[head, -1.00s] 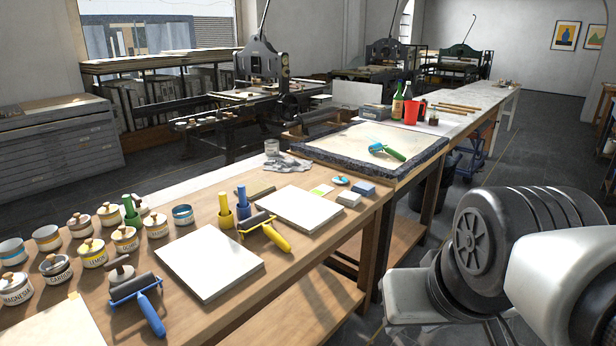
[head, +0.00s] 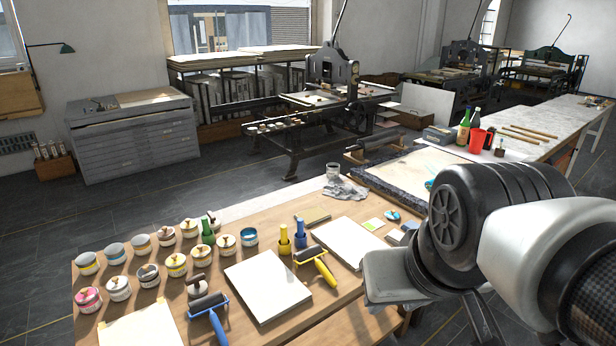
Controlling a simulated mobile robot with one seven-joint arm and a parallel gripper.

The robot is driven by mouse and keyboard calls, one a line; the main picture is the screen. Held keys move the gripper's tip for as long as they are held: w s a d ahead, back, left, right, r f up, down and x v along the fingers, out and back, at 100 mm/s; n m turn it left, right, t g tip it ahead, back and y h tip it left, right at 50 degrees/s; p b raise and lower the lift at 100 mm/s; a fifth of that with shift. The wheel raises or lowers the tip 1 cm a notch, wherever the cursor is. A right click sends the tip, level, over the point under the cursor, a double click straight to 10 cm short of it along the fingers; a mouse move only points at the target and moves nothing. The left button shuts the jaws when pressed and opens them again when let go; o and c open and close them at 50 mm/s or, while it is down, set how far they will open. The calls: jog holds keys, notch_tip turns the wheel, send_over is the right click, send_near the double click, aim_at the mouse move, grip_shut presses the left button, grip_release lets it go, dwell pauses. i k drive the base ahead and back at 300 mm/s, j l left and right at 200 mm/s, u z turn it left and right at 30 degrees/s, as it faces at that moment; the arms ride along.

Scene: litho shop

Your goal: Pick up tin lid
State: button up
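Several tins with pale lids and small knobs stand in rows on the left part of the wooden table in the head view; one tin lid (head: 177,259) sits on a yellow-banded tin. A small blue disc (head: 393,214), perhaps a loose lid, lies near the table's right side, by a yellow-green pad. I cannot tell which lid is the task's. My arm (head: 530,235) is folded at the right, in front of the table's right end and apart from the tins. My gripper's fingers are not clearly shown, so its opening cannot be read.
On the wooden table (head: 285,337) are a blue-handled roller (head: 208,315), a yellow-handled roller (head: 317,265), pale slabs (head: 268,286) and a glass jar (head: 333,171). Bottles and a red jug (head: 481,140) stand behind my arm. Floor (head: 35,260) is open left of the table.

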aim_at(391, 214)
jog(key=i+l+u, duration=0.35)
jog(key=l+u, duration=0.15)
jog(key=i+l+u, duration=0.1)
jog(key=l+u, duration=0.15)
jog(key=l, duration=0.2)
jog(key=i+l+u, duration=0.1)
jog(key=l, duration=0.25)
jog(key=i+l+u, duration=0.1)
jog(key=l, duration=0.3)
jog(key=i+l+u, duration=0.1)
jog(key=l, duration=0.3)
jog(key=i+l, duration=0.1)
jog(key=l, duration=0.45)
jog(key=i+l, duration=0.1)
jog(key=l, duration=0.45)
jog(key=i+l, duration=0.15)
jog(key=l, duration=0.4)
jog(key=i+l, duration=0.1)
jog(key=l, duration=0.4)
